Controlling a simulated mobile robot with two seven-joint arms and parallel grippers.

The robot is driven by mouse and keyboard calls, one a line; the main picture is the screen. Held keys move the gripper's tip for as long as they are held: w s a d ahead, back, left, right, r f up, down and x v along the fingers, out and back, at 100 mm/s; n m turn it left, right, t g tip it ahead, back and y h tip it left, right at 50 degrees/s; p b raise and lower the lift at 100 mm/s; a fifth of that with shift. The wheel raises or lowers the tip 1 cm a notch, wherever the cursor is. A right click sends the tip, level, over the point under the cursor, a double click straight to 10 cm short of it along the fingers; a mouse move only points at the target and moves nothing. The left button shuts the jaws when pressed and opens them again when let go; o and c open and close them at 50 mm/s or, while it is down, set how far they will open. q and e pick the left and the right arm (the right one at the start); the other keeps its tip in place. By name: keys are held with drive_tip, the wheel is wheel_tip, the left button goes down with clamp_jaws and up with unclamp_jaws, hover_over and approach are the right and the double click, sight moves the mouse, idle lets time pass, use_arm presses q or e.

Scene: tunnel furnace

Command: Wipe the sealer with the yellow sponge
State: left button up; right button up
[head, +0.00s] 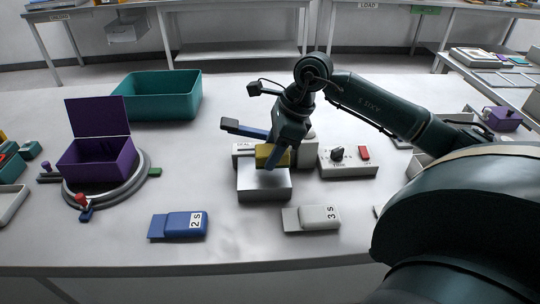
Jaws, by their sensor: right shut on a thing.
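The sealer (264,191) is a pale grey block-shaped machine in the middle of the table, with a raised back part bearing partly hidden lettering. My right gripper (275,152) reaches down over it from the right and is shut on the yellow sponge (263,155). The sponge is above the sealer's top, near its back part; I cannot tell whether it touches. The gripper hides part of the sponge and of the sealer's back. My left gripper does not show.
A control box (347,162) with a black knob and red switch stands right of the sealer. In front lie a blue "2 s" piece (179,225) and a white "3 s" piece (311,218). A teal bin (160,97) and an open purple box (97,160) on a round stand are left.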

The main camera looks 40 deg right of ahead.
drive_tip(key=shift+r+p, duration=0.4)
drive_tip(key=shift+r, duration=0.55)
wheel_tip(320, 180, up, 2)
drive_tip(key=shift+r+p, duration=0.15)
drive_tip(key=shift+p, duration=0.5)
drive_tip(key=shift+r, duration=0.55)
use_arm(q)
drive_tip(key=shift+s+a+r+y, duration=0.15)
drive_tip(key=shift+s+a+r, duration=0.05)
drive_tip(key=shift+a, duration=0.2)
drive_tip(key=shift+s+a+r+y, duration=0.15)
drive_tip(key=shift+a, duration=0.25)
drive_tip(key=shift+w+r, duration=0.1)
use_arm(e)
drive_tip(key=shift+f, duration=0.1)
